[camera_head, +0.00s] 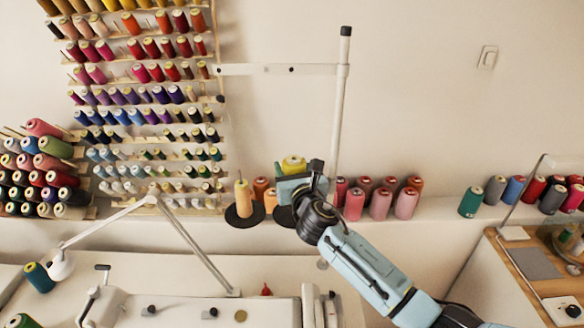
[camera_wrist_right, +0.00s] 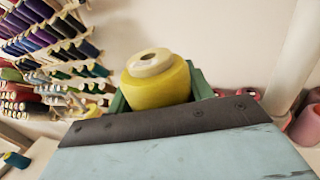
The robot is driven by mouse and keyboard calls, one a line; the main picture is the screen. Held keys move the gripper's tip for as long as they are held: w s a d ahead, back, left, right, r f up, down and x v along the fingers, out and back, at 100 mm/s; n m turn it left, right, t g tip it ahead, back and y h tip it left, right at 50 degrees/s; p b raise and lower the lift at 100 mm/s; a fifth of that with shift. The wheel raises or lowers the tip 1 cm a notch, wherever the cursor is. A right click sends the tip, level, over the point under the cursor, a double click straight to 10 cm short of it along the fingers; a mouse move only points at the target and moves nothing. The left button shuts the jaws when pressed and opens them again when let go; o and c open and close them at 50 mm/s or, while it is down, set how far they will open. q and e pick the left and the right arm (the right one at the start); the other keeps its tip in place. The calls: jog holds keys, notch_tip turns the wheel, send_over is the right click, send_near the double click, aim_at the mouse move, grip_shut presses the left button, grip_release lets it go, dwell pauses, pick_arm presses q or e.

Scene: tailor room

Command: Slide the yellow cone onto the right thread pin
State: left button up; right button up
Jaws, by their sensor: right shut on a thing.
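The yellow cone (camera_head: 293,163) stands upright in my right gripper (camera_head: 290,180), which is shut on it above the thread stand. The cone's pale top with its hole shows in the right wrist view (camera_wrist_right: 155,80); the gripper body hides its lower part. Below the gripper, a black disc (camera_head: 283,217) of the stand shows partly. The right thread pin is hidden behind the gripper and cone, so I cannot tell whether the cone is around it. A peach cone (camera_head: 243,196) stands on the left black disc (camera_head: 245,217). My left gripper is out of view.
The white stand pole (camera_head: 339,110) rises close to the right of the gripper, with a crossbar (camera_head: 275,69) above. Pink and red cones (camera_head: 379,203) stand on the ledge to the right. A spool rack (camera_head: 150,110) fills the left wall. A sewing machine (camera_head: 200,310) sits in front.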

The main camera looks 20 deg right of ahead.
jog(key=shift+f+b, duration=2.3)
jog(key=shift+f, duration=0.65)
jog(key=o, duration=1.2)
jog(key=shift+s, duration=0.1)
